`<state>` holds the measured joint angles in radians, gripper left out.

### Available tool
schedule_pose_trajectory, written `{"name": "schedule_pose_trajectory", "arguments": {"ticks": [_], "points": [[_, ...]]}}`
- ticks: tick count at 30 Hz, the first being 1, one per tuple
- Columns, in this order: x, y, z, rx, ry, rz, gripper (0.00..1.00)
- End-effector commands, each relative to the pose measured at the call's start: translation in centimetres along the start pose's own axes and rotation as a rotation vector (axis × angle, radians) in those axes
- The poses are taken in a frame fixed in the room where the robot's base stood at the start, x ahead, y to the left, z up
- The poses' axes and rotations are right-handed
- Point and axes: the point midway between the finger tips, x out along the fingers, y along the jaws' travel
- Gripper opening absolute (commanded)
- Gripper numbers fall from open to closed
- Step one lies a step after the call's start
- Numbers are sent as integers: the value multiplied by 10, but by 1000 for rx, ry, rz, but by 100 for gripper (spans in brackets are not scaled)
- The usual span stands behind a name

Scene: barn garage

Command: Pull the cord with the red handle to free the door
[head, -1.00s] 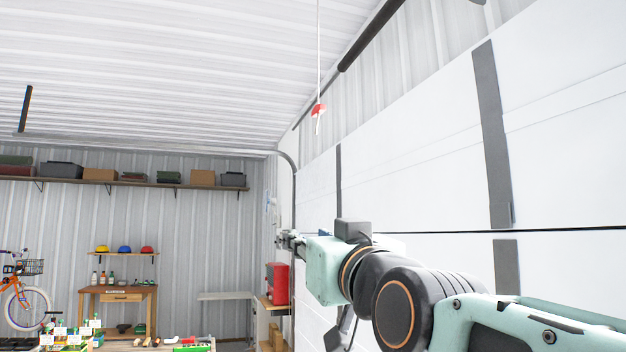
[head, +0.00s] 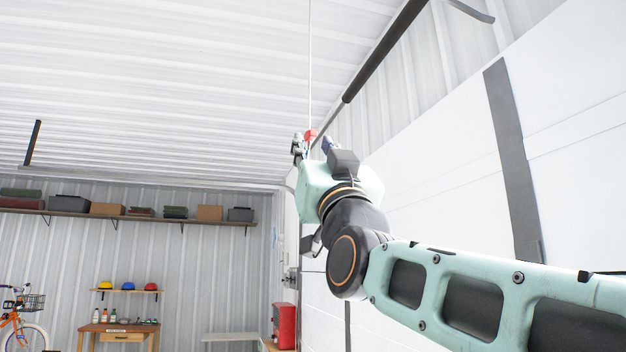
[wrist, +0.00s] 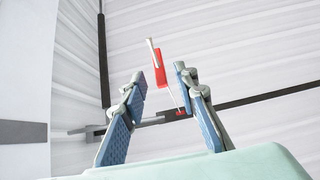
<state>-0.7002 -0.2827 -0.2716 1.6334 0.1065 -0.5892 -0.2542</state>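The red handle (head: 310,135) hangs on a thin white cord (head: 310,70) that drops from the ceiling. In the wrist view the red handle (wrist: 159,67), with a white end piece, shows between the fingertips, and the cord runs to a small red part on the dark rail. My gripper (head: 312,140) is raised to the handle's height; in the wrist view my gripper (wrist: 160,74) is open, with a gap between the blue-padded fingers and the handle. I cannot tell how deep the handle sits between them. The white garage door (head: 430,170) is at the right.
A dark rail (head: 385,50) runs under the ceiling close to the cord. A wall shelf with boxes (head: 108,209), a wooden workbench (head: 122,330), a bicycle (head: 25,325) and a red cabinet (head: 285,325) stand farther back. The air left of my gripper is free.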

Motion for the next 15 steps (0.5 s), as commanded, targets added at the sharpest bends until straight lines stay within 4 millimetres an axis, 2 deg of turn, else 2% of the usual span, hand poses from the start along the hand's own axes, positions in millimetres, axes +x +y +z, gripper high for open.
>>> {"name": "schedule_pose_trajectory", "arguments": {"ticks": [1,6,15], "points": [[14,-1,-2,1,-2,-1,28],[38,-1,-2,0,-2,-1,28],[52,0,0,0,0,0,28]]}}
